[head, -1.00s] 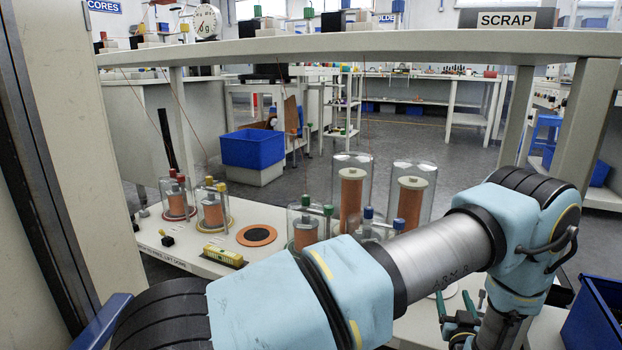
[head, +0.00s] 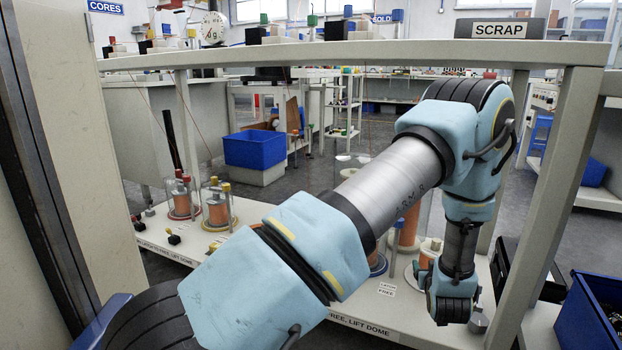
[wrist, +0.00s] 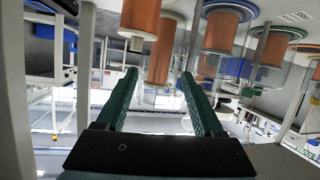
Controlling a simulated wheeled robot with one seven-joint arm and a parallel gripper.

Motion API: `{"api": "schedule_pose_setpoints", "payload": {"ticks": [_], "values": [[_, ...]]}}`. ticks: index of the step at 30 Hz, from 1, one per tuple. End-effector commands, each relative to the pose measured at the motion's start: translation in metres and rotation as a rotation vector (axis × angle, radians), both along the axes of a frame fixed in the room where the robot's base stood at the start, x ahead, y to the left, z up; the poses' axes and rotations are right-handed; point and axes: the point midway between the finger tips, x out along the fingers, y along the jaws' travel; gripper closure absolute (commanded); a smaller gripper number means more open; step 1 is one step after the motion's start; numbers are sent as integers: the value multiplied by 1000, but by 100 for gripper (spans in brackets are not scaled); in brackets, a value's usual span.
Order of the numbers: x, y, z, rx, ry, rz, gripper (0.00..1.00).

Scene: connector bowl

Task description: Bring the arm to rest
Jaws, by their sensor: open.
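My arm (head: 400,180) reaches from the lower left of the head view across the bench, bends at a raised elbow on the right, and its last links point down in front of the bench's right part. In the head view my fingers cannot be made out clearly. In the wrist view my gripper (wrist: 158,73) shows two green fingers spread apart with nothing held between them. Copper-coloured coils (wrist: 160,48) under clear domes appear beyond the fingertips, upside down in that view. I cannot tell whether any dome touches a finger.
A shelf (head: 330,54) with a SCRAP sign (head: 499,30) runs above the bench. Domed coils (head: 217,208) stand at the bench's left; others are partly behind my arm. A blue bin (head: 590,310) is at lower right, a black box (head: 508,262) beside my wrist.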

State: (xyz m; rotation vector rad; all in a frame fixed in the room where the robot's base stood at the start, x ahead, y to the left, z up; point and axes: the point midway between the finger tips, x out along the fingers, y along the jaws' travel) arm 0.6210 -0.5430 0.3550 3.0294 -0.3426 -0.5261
Motion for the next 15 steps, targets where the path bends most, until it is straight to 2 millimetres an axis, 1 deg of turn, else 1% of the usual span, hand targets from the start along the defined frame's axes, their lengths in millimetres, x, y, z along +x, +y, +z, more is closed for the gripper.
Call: {"api": "schedule_pose_setpoints", "payload": {"ticks": [1,2,3,5,6,8,9,11,12,14,15], "values": [[12,12,16,-5,41,8,31],[16,19,22,-4,71,7,31],[23,30,32,-3,115,6,31],[31,51,48,-1,189,5,31],[34,67,59,4,243,4,31],[35,93,75,13,323,-2,31],[33,111,86,21,375,-4,31],[27,139,102,36,452,-8,31],[20,159,112,48,503,-9,31],[7,190,127,67,577,-10,31],[-4,210,136,82,628,-10,31]]}}
